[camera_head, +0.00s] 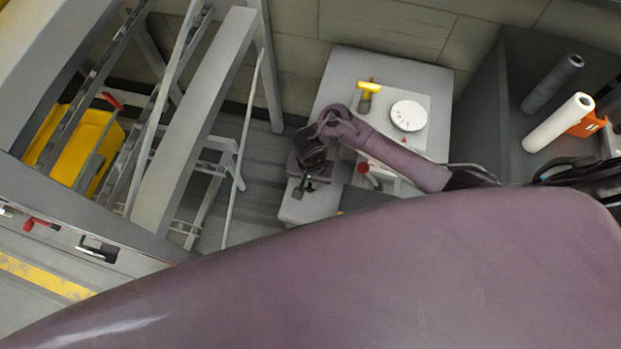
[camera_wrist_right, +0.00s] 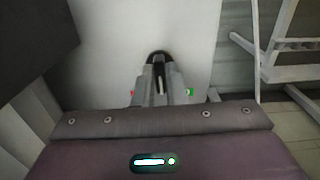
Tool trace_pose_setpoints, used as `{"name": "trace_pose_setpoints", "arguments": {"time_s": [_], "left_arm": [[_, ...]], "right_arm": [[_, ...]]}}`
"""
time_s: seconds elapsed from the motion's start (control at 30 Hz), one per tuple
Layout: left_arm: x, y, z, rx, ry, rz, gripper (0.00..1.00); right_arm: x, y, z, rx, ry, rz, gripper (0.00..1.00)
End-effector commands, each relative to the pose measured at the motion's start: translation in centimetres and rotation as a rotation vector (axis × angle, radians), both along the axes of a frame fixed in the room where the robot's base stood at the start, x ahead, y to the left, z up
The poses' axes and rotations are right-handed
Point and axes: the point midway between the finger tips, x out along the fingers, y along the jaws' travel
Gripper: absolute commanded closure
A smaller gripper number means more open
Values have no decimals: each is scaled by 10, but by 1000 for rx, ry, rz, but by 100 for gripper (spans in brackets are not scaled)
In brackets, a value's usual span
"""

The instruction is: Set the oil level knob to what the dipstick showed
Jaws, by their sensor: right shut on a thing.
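A white round dial (camera_head: 408,115) with small marks around its edge is on a pale panel on top of the grey cabinet. I cannot read its setting. A yellow T-shaped handle (camera_head: 369,86), which looks like the dipstick's, stands in a grey holder left of the dial. My right gripper (camera_head: 297,191) is at the cabinet's left side, away from both. In the right wrist view the right gripper (camera_wrist_right: 160,88) is shut on a small dark rounded thing (camera_wrist_right: 158,56), which I cannot identify. My left gripper is not in view.
The grey cabinet (camera_head: 335,83) has a red-topped part (camera_head: 363,168) under my right forearm. A white roll (camera_head: 558,122) and a grey roll (camera_head: 552,83) stand on the dark unit at right. A grey conveyor frame (camera_head: 195,115) with a yellow bin (camera_head: 93,140) is at left.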

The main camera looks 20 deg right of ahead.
Motion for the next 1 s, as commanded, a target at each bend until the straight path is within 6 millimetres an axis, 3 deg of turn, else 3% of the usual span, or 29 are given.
{"name": "trace_pose_setpoints", "arguments": {"time_s": [0.5,1.0], "left_arm": [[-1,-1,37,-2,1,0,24],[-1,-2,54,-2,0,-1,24]], "right_arm": [[-1,0,3,-1,3,370,100],[0,0,1,-1,2,699,100]]}}
